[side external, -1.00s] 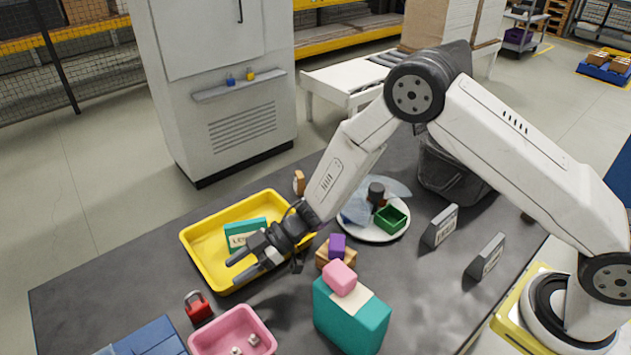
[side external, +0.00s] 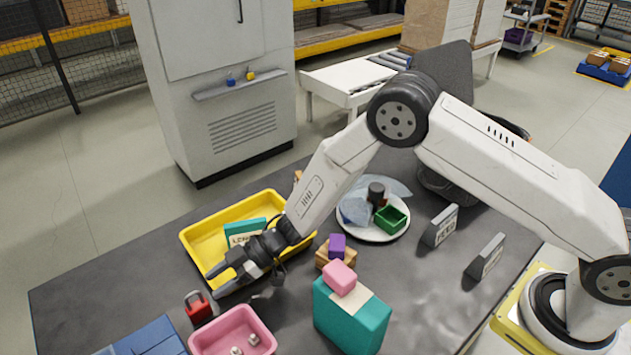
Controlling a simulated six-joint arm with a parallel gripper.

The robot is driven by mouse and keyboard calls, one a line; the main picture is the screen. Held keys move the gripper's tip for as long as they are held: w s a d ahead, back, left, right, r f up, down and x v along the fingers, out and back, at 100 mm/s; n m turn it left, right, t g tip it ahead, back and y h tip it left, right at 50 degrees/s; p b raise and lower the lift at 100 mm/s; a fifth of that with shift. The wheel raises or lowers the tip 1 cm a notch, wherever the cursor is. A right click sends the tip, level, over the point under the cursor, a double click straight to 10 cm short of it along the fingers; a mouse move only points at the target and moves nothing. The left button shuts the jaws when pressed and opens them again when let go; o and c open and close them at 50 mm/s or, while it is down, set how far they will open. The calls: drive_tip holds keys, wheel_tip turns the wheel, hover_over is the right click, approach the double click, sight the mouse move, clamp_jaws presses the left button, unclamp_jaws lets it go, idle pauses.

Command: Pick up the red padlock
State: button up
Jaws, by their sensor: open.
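The red padlock (side external: 200,311) stands on the dark table at the lower left, between the yellow tray and the pink bin, its dark shackle at the top. My gripper (side external: 213,284) is open and empty. In the picture its fingertips are just above and to the right of the padlock, over the front edge of the yellow tray. I cannot tell the exact height of the fingers above the table.
The yellow tray (side external: 192,237) holds a teal box (side external: 243,233). A pink bin (side external: 204,344) and a blue box (side external: 150,340) are close to the padlock. A teal block (side external: 350,318) with a pink block on top stands to the right.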

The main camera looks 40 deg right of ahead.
sight(196, 305)
drive_tip(key=shift+x, duration=1.55)
clamp_jaws()
